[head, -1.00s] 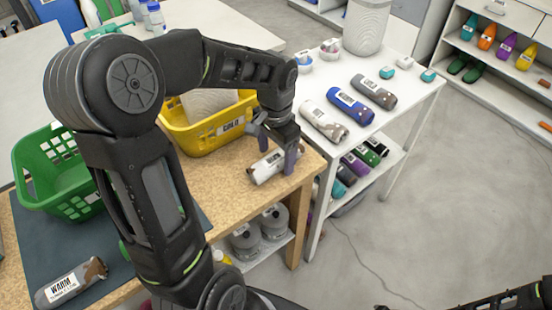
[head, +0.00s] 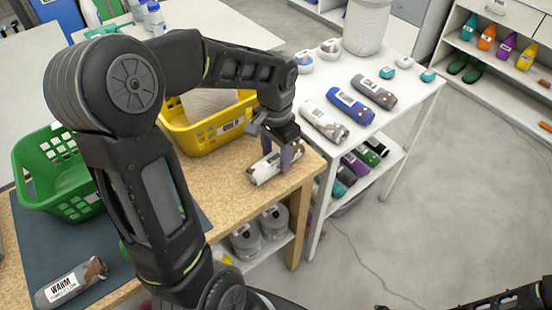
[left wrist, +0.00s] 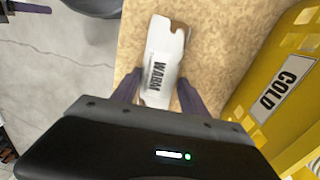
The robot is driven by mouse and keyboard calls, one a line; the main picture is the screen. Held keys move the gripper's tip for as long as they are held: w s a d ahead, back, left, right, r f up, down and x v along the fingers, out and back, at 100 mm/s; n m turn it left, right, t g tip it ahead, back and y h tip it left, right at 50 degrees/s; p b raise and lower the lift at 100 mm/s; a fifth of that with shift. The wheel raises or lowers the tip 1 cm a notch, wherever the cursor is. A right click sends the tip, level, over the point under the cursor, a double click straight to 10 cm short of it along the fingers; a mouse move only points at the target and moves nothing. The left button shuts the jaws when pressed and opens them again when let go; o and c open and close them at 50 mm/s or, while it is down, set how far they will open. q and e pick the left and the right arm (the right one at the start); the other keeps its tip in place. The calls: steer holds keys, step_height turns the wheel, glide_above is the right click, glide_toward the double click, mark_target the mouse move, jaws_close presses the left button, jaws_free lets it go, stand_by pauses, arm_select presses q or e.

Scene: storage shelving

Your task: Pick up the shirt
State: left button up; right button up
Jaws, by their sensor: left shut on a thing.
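A rolled white shirt (head: 268,166) with brown-grey patches lies near the right edge of the tan worktable. The left wrist view shows it with a "WARM" label (left wrist: 160,68). My left gripper (head: 284,162) points down over it and is shut on it, with one finger on each side of the roll. In the left wrist view the fingers (left wrist: 158,92) flank the lower end of the shirt. The shirt appears to rest on the table still. My right gripper does not show; only dark parts of my right arm appear at the bottom right.
A yellow basket (head: 207,139) labelled "COLD" stands behind the shirt. A green basket (head: 67,192) stands at left. Another rolled shirt (head: 71,284), labelled "WARM", lies on the dark mat (head: 40,243). The white table (head: 404,92) at right holds several rolls.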

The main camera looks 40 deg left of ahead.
mark_target(276, 154)
arm_select(q)
step_height(276, 154, up, 10)
steer(key=shift+r, duration=0.1)
stand_by(0.5)
stand_by(0.5)
